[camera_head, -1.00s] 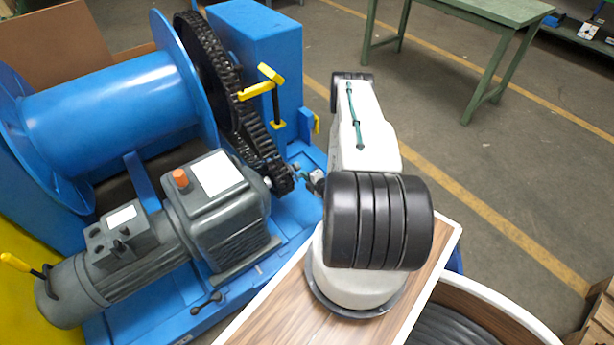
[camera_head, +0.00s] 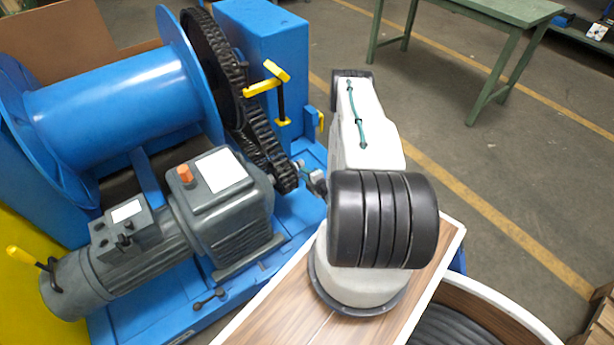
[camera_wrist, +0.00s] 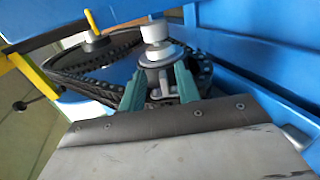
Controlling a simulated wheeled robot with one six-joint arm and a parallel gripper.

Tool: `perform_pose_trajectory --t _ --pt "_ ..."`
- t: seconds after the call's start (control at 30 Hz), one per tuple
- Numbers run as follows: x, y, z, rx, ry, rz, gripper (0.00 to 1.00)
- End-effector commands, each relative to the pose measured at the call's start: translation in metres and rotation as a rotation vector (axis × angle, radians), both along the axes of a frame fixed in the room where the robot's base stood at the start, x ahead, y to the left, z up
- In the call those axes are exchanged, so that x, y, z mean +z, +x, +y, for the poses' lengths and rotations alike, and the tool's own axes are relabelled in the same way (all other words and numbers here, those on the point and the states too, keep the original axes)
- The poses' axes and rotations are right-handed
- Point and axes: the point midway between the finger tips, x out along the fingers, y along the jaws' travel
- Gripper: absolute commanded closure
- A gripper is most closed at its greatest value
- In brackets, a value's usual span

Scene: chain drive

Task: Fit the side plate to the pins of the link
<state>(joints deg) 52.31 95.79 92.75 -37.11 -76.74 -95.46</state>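My gripper (camera_head: 302,170) is at the lower end of the black chain (camera_head: 259,135), beside the small sprocket, and is mostly hidden by my arm in the head view. In the wrist view its two teal fingers (camera_wrist: 161,76) stand apart on either side of small grey metal parts (camera_wrist: 164,92) in front of the round sprocket hub. I cannot tell whether these parts are the link, its pins or the side plate, or whether the fingers press on them. The chain (camera_wrist: 98,62) also runs behind the fingers there.
A blue drum (camera_head: 115,95) and a grey gear motor (camera_head: 215,200) fill the left. A blue housing (camera_head: 262,60) with a yellow-handled clamp (camera_head: 268,79) stands behind the chain. A green table (camera_head: 500,12) is far back.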

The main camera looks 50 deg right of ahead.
Motion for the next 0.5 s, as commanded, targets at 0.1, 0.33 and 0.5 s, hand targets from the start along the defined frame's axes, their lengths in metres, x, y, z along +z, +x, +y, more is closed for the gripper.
perform_pose_trajectory --t 0.1,0.33,0.5 --pt "0.0 0.0 0.0 0.0 0.0 0.0 0.67" --pt "0.007 -0.02 0.004 -0.003 0.002 0.0 0.67" --pt "0.018 -0.048 0.01 -0.004 0.001 0.001 0.67"
